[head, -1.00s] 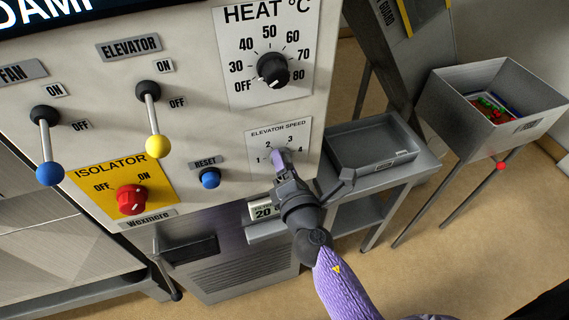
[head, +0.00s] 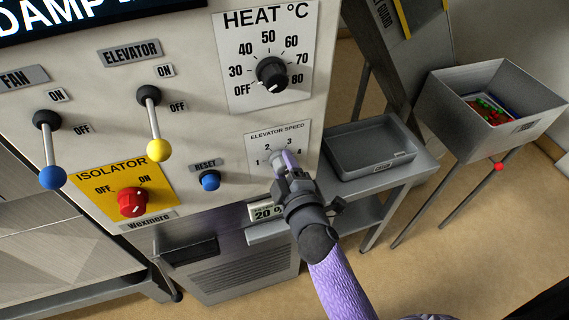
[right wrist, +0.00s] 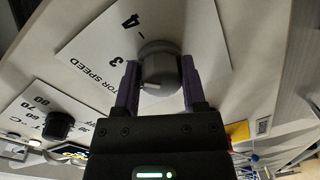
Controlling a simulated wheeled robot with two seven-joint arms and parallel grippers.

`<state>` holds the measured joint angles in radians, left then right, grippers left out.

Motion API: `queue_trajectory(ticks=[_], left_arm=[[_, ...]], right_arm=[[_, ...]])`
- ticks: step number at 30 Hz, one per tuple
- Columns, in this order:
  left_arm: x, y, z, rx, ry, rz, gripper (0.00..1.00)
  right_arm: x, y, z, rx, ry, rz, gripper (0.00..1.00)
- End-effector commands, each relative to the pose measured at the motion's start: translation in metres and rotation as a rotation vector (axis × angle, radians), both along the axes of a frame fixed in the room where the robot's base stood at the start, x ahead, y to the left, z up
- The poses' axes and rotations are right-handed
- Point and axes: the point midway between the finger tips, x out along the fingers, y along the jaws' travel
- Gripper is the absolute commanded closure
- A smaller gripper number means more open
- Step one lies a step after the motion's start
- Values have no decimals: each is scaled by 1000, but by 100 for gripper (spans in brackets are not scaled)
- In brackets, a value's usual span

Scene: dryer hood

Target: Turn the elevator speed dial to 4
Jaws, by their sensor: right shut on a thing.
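The elevator speed dial is a grey round knob (right wrist: 158,62) on a white plate (head: 257,142) marked 1 to 4. In the head view my right gripper (head: 282,162) covers most of the knob. In the right wrist view its purple fingers (right wrist: 160,85) stand on both sides of the knob, shut on it. A short white mark on the knob's near face points toward the lower left, on the side of the 3 away from the 4. The exact setting is hard to read. My left gripper is in neither view.
The blue reset button (head: 209,181) is left of the dial, and the black heat knob (head: 272,73) is above it. The fan lever (head: 49,150), elevator lever (head: 153,125) and red isolator switch (head: 132,202) are further left. A grey tray (head: 370,150) stands at right.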

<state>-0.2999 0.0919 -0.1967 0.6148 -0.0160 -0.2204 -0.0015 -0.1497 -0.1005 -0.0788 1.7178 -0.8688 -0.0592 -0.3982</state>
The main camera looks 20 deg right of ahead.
Motion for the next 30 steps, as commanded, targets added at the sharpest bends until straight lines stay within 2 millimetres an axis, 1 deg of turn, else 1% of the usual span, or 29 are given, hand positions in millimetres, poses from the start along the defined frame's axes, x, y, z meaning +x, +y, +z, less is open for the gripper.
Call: queue_trajectory(ticks=[6, 15, 22, 30], left_arm=[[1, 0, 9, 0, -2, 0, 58], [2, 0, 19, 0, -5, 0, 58], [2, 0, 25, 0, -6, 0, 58], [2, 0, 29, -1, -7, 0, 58]], right_arm=[[0, 0, 0, 202, 10, -2, 100], [0, 0, -1, 459, 20, -2, 100], [0, 0, -2, 603, 26, -2, 100], [0, 0, -3, 696, 28, -2, 100]])
